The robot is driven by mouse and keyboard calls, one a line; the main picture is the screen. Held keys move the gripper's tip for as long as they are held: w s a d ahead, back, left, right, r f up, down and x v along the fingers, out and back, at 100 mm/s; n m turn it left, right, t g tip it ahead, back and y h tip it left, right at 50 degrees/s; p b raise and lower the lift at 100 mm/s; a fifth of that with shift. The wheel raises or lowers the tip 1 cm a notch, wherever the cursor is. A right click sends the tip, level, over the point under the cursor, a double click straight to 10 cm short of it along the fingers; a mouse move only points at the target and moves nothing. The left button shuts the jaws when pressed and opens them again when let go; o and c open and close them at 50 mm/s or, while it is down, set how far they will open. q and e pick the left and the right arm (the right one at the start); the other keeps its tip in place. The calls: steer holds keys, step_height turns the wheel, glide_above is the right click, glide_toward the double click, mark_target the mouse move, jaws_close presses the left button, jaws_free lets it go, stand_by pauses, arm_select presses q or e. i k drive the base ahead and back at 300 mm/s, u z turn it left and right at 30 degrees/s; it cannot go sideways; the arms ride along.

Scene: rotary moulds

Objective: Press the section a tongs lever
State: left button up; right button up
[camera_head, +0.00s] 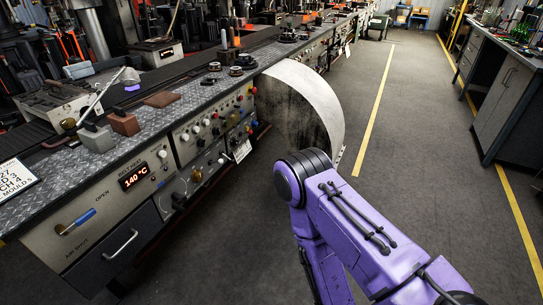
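A slanted metal rod lever (101,97) rises from a grey block (96,138) on the bench top at the left. A second lever with a blue grip (83,218) sits on the bench's front panel beside the words OPEN and AIR SHUT. I cannot read which lever is the section A tongs lever. My purple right arm comes in from the lower right, and its gripper is out of sight. My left arm and gripper are not in view.
The long bench (45,190) carries knobs, a red 140 °C display (133,176), a drawer (100,262) and blocks. A large curved pale guard (318,95) juts from its front beside my arm. Grey cabinets (503,85) stand right. The floor aisle (420,130) between is clear.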

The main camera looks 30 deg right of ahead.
mark_target(221, 162)
steer(key=z, duration=0.55)
steer(key=k, duration=0.5)
steer(key=z, duration=0.65)
steer(key=i, duration=1.65)
steer(key=u, duration=0.5)
